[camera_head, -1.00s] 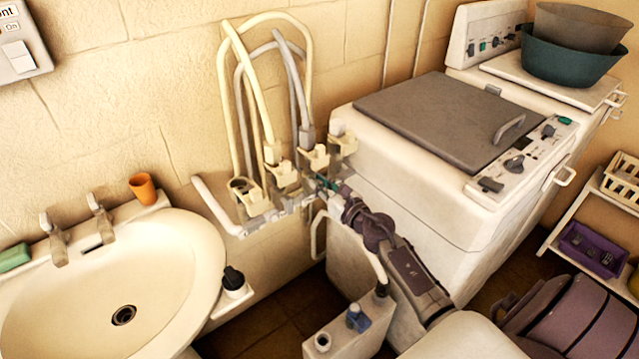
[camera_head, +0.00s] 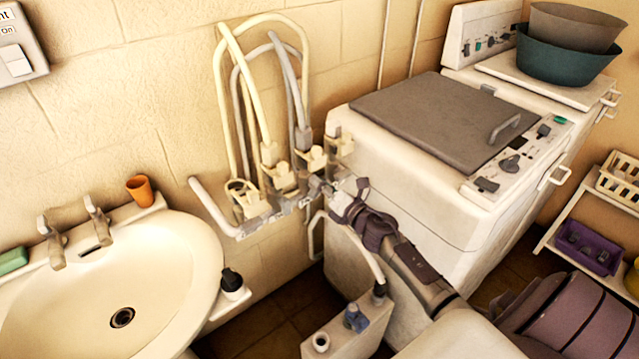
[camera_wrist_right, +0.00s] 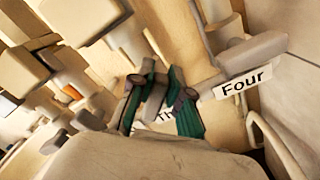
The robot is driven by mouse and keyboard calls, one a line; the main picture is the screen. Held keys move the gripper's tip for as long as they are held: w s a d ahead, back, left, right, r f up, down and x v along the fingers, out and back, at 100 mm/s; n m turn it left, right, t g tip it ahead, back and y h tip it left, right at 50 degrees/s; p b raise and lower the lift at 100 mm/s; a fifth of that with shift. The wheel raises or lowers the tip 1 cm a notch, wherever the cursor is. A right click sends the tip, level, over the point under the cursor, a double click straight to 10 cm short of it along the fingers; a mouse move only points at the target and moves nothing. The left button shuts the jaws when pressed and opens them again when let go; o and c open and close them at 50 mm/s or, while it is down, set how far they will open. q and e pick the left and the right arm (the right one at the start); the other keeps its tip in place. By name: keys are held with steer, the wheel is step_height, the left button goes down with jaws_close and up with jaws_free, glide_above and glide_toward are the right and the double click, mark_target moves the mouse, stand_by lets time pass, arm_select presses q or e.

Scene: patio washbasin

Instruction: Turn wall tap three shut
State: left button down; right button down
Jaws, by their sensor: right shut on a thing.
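A row of wall taps is on the wall left of the washing machine, in the head view. Wall tap three (camera_head: 311,158), third from the left, has a cream body with a grey hose rising from it. My right gripper (camera_head: 326,190) reaches in from the lower right, just below tap three. In the right wrist view the green-padded fingers (camera_wrist_right: 158,95) are close together around a small grey part, in front of a label showing "Th". The gripper covers the rest of this label. The gripped part looks like tap three's handle; its exact angle is hidden. My left gripper is out of view.
Wall tap four (camera_head: 339,143) is close on the right; its label "Four" (camera_wrist_right: 246,82) shows in the right wrist view. The washing machine (camera_head: 400,190) stands right of my forearm. A white container (camera_head: 340,330) stands below. A washbasin (camera_head: 190,270) is at left.

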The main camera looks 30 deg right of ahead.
steer(key=m, duration=0.4)
steer(key=shift+d+f+m, duration=0.2)
steer(key=shift+f+m, duration=0.1)
steer(key=shift+f, duration=0.05)
steer(key=shift+d+f+m+p, duration=0.1)
steer(key=shift+f+m+p, duration=0.05)
steer(key=shift+m, duration=0.8)
steer(key=shift+f+m+p, duration=0.15)
steer(key=shift+m, duration=0.8)
steer(key=c, duration=1.1)
jaws_free()
steer(key=s, duration=1.2)
steer(key=shift+d, duration=0.45)
